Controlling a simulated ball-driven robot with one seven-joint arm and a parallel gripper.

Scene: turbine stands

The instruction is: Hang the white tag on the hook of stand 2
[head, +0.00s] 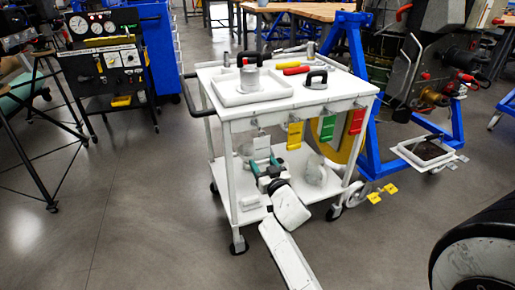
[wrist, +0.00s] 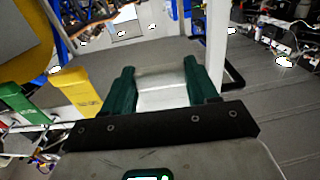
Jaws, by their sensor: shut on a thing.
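The white tag (head: 262,147) is at the front edge of the white cart, left of the other tags. My gripper (head: 265,166) is shut on its lower part. In the wrist view, the white tag (wrist: 160,86) lies between the two green fingers of my gripper (wrist: 163,90). Whether its top is still on a cart hook I cannot tell. A blue stand (head: 349,60) with a large engine stands behind and right of the cart. No stand number is readable, and I cannot make out the hook of stand 2.
A yellow tag (head: 295,135), a green tag (head: 327,128) and a red tag (head: 357,121) hang along the cart's (head: 222,118) edge. Tools and a tray lie on top. A small tray (head: 425,151) and yellow pieces (head: 382,193) are at the right.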

